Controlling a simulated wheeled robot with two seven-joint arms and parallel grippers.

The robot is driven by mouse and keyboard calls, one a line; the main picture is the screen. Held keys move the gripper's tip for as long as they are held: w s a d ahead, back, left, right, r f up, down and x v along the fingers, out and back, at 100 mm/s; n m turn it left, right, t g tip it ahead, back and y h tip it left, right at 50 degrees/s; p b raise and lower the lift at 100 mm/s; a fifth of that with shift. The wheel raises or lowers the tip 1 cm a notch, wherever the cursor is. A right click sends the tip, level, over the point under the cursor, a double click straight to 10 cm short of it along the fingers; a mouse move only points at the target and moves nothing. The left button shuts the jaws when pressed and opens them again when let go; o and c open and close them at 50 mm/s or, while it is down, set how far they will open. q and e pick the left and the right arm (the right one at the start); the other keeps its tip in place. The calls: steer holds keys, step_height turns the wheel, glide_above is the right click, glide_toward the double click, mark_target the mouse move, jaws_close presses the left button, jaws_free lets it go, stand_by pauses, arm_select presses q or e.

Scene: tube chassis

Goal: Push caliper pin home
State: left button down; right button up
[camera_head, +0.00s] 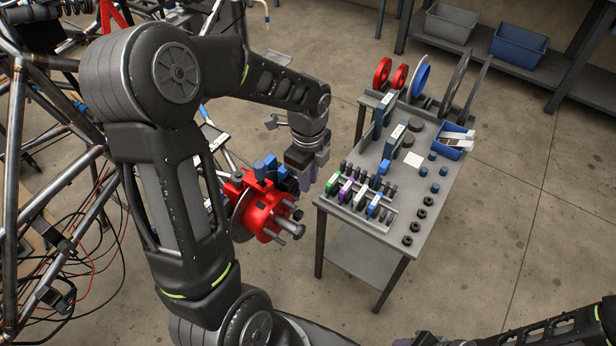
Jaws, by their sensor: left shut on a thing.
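The red hub assembly (262,207) with its protruding studs hangs at the side of the tube chassis (62,190), with a disc at its left. A blue and black caliper (284,180) sits at its upper right side. Only a bit of my right gripper (412,341) shows at the bottom edge, too cut off to read.
A grey parts table (400,235) stands to the right with racks of coloured parts, dark rings, discs and a blue bin (452,146). A back shelf (500,55) holds two bins. Loose cables lie at lower left. The floor right of the table is clear.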

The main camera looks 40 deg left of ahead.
arm_select(q)
steer(key=shift+a+p, duration=0.3)
steer(key=shift+a, duration=1.25)
steer(key=c, duration=1.3)
jaws_free()
step_height(320, 180, up, 8)
steer(key=shift+f, duration=0.1)
